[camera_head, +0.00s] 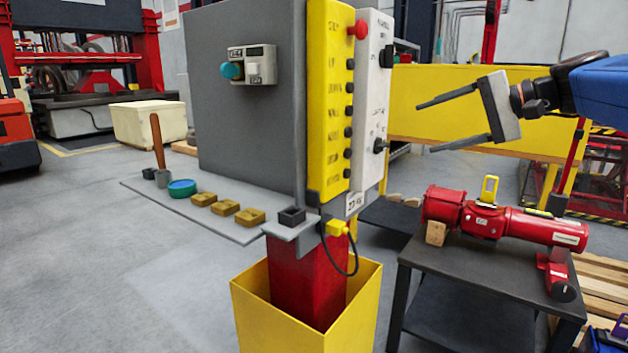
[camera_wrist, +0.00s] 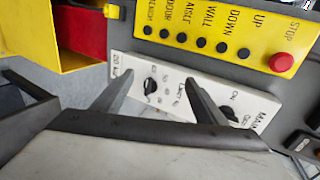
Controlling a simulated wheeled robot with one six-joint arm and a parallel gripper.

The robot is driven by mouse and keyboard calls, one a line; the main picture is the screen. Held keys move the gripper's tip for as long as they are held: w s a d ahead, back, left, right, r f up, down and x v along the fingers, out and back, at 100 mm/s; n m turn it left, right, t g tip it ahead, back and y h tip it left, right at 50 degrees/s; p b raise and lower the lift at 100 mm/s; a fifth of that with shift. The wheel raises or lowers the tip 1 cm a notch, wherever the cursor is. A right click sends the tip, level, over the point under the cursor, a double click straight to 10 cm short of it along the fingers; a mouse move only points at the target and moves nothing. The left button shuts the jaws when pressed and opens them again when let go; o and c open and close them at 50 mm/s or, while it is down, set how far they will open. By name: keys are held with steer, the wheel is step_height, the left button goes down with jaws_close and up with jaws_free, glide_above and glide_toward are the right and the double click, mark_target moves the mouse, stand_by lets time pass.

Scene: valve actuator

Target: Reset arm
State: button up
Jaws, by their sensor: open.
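My gripper (camera_head: 428,128) is at the right in the head view, on the end of my blue and black arm (camera_head: 590,85). Its two dark fingers are spread, empty, and point left toward the control box. A gap seems to lie between the fingertips and the white panel (camera_head: 371,100) with its black knobs. In the wrist view the fingers (camera_wrist: 158,78) appear in front of that white panel (camera_wrist: 170,92). The yellow button strip (camera_wrist: 200,35) with a red stop button (camera_wrist: 282,62) lies beyond them.
A red valve actuator (camera_head: 500,220) lies on a dark table (camera_head: 450,268) below my gripper. A yellow bin (camera_head: 262,310) surrounds the red post under the control box. A grey shelf (camera_head: 150,190) at left holds several small items. A yellow barrier (camera_head: 440,90) stands behind my gripper.

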steer(key=s+f+n+g+h, duration=0.1)
steer(key=s+f+n+h, duration=0.1)
steer(key=s+f, duration=0.7)
steer(key=s+d+f+n+g+h, duration=0.1)
steer(key=s+f+n+h, duration=0.1)
steer(key=s+f+h, duration=0.3)
steer(key=s+f+n+g+h, duration=0.1)
steer(key=s+f+n+h, duration=0.2)
steer(key=s+f, duration=1)
step_height(320, 180, down, 10)
steer(key=shift+s+d+r+h, duration=0.15)
steer(key=shift+s+d+h, duration=0.15)
steer(key=shift+d+h, duration=0.1)
